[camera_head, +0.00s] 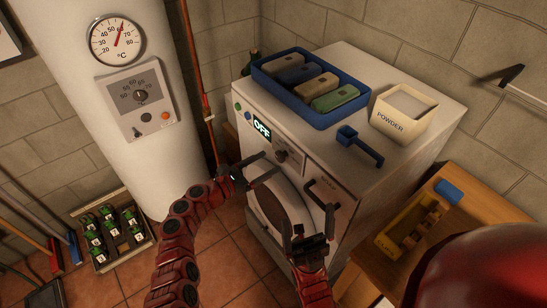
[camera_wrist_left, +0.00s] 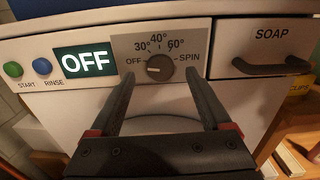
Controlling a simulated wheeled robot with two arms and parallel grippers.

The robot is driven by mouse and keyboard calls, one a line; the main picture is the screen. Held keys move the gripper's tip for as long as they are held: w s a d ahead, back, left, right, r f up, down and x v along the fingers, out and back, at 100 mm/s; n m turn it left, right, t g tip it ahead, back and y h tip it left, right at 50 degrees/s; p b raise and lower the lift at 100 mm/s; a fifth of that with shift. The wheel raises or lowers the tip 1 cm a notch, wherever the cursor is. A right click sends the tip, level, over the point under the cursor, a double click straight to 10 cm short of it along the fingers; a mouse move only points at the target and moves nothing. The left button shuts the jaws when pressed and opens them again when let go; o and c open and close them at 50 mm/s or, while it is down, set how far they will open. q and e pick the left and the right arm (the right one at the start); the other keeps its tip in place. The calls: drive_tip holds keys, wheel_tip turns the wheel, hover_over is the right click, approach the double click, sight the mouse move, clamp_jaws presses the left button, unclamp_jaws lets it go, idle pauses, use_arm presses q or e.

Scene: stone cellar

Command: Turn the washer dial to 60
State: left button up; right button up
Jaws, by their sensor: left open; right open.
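The washer dial (camera_head: 283,156) is a dark round knob on the front panel. In the left wrist view the dial (camera_wrist_left: 160,67) sits among the marks OFF, 30°, 40°, 60° and SPIN. Its pale mark points left towards OFF. The washer display (camera_wrist_left: 86,61) reads OFF. My left gripper (camera_head: 268,168) is open in front of the panel. In the left wrist view its fingertips (camera_wrist_left: 160,80) lie apart, one to each side of the dial and slightly below it, with nothing between them. My right gripper (camera_head: 307,211) is open and empty in front of the washer's lower right front.
The soap drawer handle (camera_wrist_left: 271,66) sticks out right of the dial. Green and blue buttons (camera_wrist_left: 42,66) are left of the display. A blue tray (camera_head: 268,86), scoop (camera_head: 362,146) and powder box (camera_head: 404,110) stand on the washer. A boiler (camera_head: 135,175) stands left.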

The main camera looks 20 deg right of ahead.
sight(278, 157)
use_arm(q)
drive_tip(key=shift+x, duration=1.7)
drive_tip(key=shift+c, duration=0.3)
clamp_jaws()
drive_tip(key=shift+f, duration=0.1)
